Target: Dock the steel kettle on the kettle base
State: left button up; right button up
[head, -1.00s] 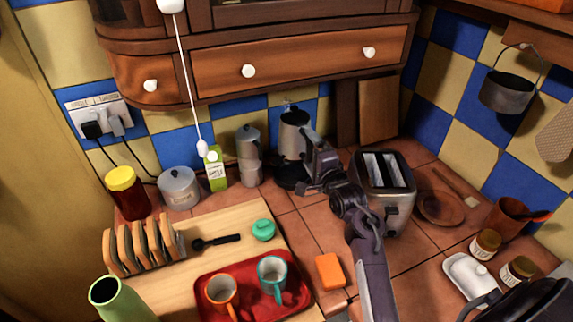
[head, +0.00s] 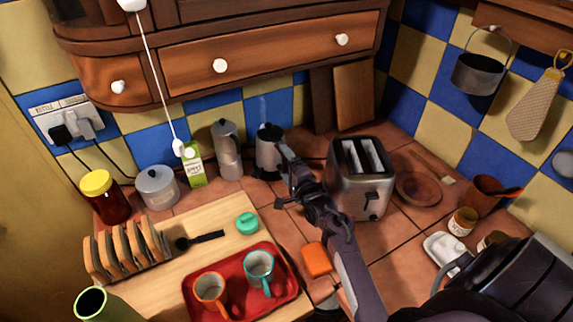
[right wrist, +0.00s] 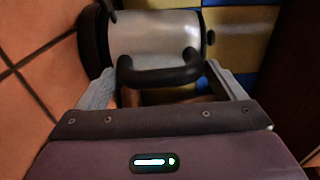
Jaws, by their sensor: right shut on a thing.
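The steel kettle (head: 266,152) stands upright by the back wall with its black underside down at the dark kettle base (head: 264,174). I see no clear gap between them, but cannot tell whether it is fully seated. My right gripper (head: 287,180) is at the kettle's near side, shut on its black handle. In the right wrist view the steel body (right wrist: 155,35) lies sideways, with the black base (right wrist: 93,38) at its left end. The black handle (right wrist: 160,72) shows between my fingers (right wrist: 163,88). My left gripper is not in view.
A steel toaster (head: 358,180) stands close to the right of my arm. A red tray (head: 240,304) with two mugs and an orange sponge (head: 316,260) lie nearer.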

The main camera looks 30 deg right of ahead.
jog(key=shift+w+r, duration=0.1)
jog(key=o, duration=1.5)
jog(key=shift+f, duration=0.2)
jog(key=shift+r, duration=0.2)
jog(key=s, duration=0.3)
jog(key=s+b, duration=0.1)
jog(key=s, duration=0.3)
jog(key=s+a, duration=0.1)
jog(key=s, duration=0.3)
jog(key=shift+b, duration=0.3)
jog(key=shift+s+a+r, duration=0.1)
jog(key=shift+s, duration=0.5)
